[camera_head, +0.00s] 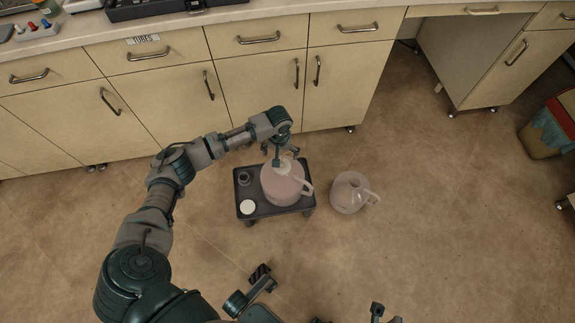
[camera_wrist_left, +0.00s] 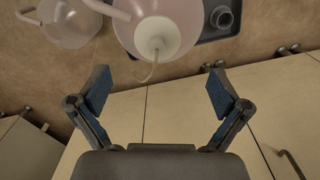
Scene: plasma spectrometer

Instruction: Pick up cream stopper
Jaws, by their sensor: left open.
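The cream stopper (camera_wrist_left: 157,38) is a round, pale cap with a thin bent tube, seated on top of a translucent pinkish jug (camera_head: 279,187). In the head view the stopper (camera_head: 284,167) is partly hidden by my gripper. The jug stands upright on a small dark cart (camera_head: 246,185). My left gripper (camera_head: 285,157) is open and empty, just above the stopper. In the left wrist view its two blue-padded fingers (camera_wrist_left: 158,95) are spread apart, with the stopper beyond them. Parts at the bottom edge of the head view may belong to my right gripper, but its jaws are not clear.
A white disc (camera_head: 248,206) and a small dark round container (camera_head: 244,178) are on the cart. A second translucent jug (camera_head: 349,193) stands on the floor to the right. Cabinets (camera_head: 262,85) are close behind the cart. A bin (camera_head: 549,130) is at far right.

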